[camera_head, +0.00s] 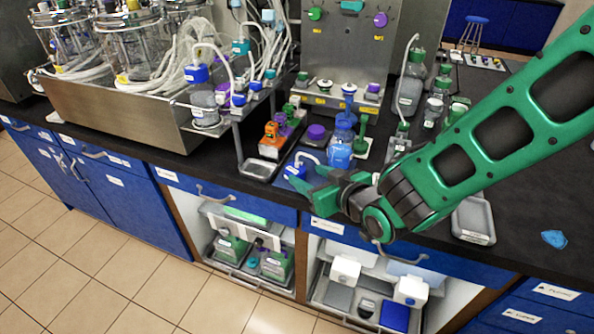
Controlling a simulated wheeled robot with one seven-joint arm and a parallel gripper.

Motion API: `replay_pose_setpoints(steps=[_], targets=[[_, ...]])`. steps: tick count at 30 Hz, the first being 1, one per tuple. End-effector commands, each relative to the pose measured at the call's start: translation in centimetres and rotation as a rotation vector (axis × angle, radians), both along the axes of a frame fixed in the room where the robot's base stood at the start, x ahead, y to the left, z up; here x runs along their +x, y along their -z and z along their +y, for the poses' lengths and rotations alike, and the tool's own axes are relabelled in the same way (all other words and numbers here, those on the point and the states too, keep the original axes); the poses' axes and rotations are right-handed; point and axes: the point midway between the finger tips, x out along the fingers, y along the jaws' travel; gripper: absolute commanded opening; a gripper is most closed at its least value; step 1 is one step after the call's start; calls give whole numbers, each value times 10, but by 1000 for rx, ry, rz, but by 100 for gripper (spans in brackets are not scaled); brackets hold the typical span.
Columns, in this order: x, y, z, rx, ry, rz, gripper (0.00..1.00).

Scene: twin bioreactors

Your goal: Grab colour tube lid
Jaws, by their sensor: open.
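I cannot tell which lid the task means; several coloured lids stand on the black bench. A blue-capped bottle (341,142) stands behind my gripper. My gripper (303,182) has green fingers, open and pointing left. It appears at the bench's front edge, in front of and below these lids in the picture. It seems to hold nothing. A blue-capped piece with a white tube (296,170) is partly hidden by it.
A steel panel (343,50) with coloured connectors stands behind. Glass vessels in a steel tub (110,110) are at left. Clear bottles with green caps (410,85) stand near my arm. A grey tray (473,220) and a blue scrap (553,239) lie at right, with bare bench around them.

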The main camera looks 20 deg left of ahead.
Motion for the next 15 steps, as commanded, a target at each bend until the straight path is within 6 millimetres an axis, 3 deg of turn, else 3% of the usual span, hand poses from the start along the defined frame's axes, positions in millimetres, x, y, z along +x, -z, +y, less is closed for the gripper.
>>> replay_pose_setpoints(steps=[15], targets=[[34, 21, 34, -1, 2, 1, 52]])
